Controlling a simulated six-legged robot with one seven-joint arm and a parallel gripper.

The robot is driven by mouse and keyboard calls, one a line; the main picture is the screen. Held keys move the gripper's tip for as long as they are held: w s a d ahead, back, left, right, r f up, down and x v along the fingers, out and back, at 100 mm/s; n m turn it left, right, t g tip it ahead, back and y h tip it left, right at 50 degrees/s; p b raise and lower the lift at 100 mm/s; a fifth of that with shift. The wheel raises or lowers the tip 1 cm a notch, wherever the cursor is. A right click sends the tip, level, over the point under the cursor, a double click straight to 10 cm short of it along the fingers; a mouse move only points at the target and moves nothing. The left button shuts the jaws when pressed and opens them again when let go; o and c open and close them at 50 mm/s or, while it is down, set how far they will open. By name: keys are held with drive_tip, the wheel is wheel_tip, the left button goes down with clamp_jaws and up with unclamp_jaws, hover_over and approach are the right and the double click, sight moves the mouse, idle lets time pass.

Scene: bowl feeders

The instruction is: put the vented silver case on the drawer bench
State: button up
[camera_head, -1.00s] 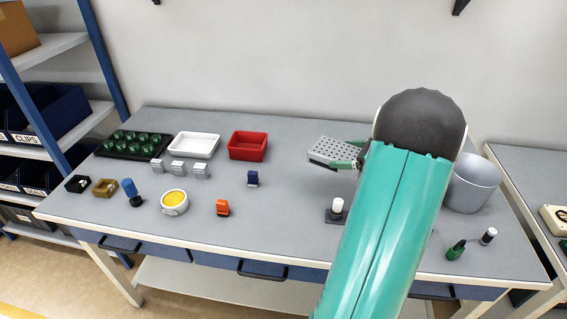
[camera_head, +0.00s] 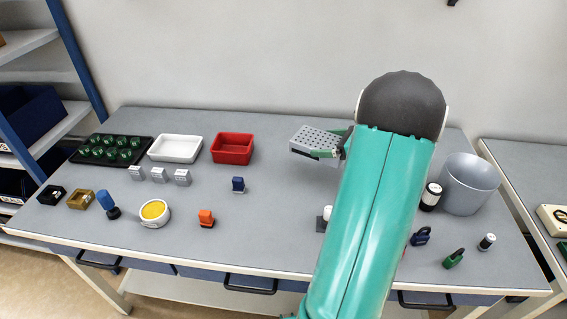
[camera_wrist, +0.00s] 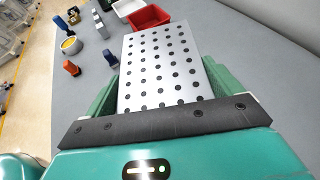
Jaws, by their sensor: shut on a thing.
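The vented silver case (camera_head: 316,140) is a flat silver box with rows of dark round holes. My gripper (camera_head: 332,153) is shut on it and holds it over the grey top of the drawer bench (camera_head: 270,226), right of the red tray. I cannot tell whether the case touches the bench top. In the wrist view the case (camera_wrist: 160,65) lies between my green fingers (camera_wrist: 160,88), its far end near the red tray. My teal arm hides part of the bench's right half.
A red tray (camera_head: 232,148), a white tray (camera_head: 175,148) and a black tray (camera_head: 110,149) of green parts stand at the back left. Several small items stand in front. A grey bin (camera_head: 470,184) and a dark jar (camera_head: 430,197) are at the right. The middle front is clear.

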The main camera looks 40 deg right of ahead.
sight(309, 144)
drive_tip(key=x, duration=0.6)
drive_tip(key=shift+w+a, duration=0.1)
drive_tip(key=shift+a, duration=0.1)
drive_tip(key=w+f, duration=0.2)
drive_tip(key=w+a+f, duration=0.1)
drive_tip(key=w+f, duration=0.1)
drive_tip(key=f, duration=0.1)
drive_tip(key=shift+a, duration=0.15)
drive_tip(key=shift+w+f, duration=0.4)
drive_tip(key=shift+w+a+f, duration=0.1)
drive_tip(key=shift+w+f, duration=0.1)
drive_tip(key=shift+f, duration=1.55)
